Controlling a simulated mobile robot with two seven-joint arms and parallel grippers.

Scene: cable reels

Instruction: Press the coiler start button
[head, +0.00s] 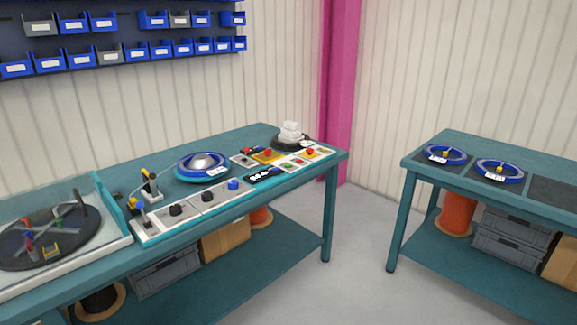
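A long control panel (190,211) lies along the front edge of the teal workbench, with two black knobs (207,195) and a blue knob or button (233,184). To its right, a smaller panel (298,160) carries small green and red buttons. A red button on a yellow plate (268,154) is just behind it. No label is readable, so I cannot tell which is the coiler start button. A dark round turntable (70,240) with coloured upright parts sits at the left end of the bench. Neither gripper is in view.
A blue reel with a silver dome (203,165) sits behind the panel, beside a small yellow-topped device (148,182). A second table (470,178) at right holds two blue reels. Clear floor (345,255) lies between.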

